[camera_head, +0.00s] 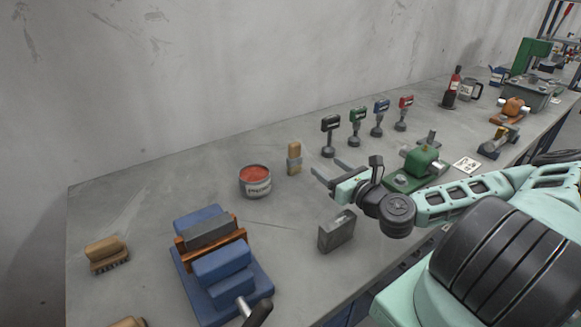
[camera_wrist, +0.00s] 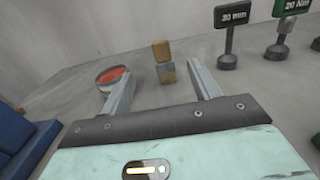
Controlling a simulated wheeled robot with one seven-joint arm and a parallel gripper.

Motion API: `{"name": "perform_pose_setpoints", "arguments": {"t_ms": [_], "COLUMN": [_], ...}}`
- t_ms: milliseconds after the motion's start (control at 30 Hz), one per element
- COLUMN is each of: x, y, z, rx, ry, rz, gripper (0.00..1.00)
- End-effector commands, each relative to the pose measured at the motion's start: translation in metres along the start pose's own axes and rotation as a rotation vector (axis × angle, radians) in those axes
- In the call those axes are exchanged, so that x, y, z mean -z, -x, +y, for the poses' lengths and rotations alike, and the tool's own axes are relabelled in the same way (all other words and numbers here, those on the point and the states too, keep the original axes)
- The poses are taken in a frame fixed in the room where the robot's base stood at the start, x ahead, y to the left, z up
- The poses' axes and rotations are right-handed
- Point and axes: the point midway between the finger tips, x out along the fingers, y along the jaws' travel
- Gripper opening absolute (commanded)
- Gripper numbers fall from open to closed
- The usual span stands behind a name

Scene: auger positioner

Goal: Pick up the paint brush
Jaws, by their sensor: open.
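The paint brush (camera_head: 294,158) stands upright on the grey bench, with a tan wooden upper part and a greyish lower part. It also shows in the wrist view (camera_wrist: 163,62), ahead of and between my two fingers. My gripper (camera_head: 328,172) is open and empty, just right of the brush in the head view. In the wrist view my gripper (camera_wrist: 160,78) has its fingers wide apart, pointing toward the brush and not touching it.
A red paint can (camera_head: 256,182) stands left of the brush. Several labelled stands, including a black one (camera_head: 329,135), are to the right. A grey block (camera_head: 337,231) lies nearer the front edge. A blue vise-like device (camera_head: 216,262) sits at front left. The wall is behind.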

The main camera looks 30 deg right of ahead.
Motion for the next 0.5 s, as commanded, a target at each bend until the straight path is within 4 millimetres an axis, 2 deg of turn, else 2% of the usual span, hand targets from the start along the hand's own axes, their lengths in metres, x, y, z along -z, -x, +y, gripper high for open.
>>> {"name": "perform_pose_setpoints", "arguments": {"t_ms": [33, 133, 300, 500], "x": [0.007, 0.010, 0.013, 0.015], "y": [0.000, -0.005, -0.028, -0.035], "z": [0.000, 0.000, -0.001, -0.004], "rx": [0.000, 0.000, -0.001, 0.003], "ry": [0.000, 0.001, 0.005, 0.003], "rz": [0.000, 0.000, -0.002, -0.001], "gripper": [0.62, 0.62, 0.62, 0.62]}}
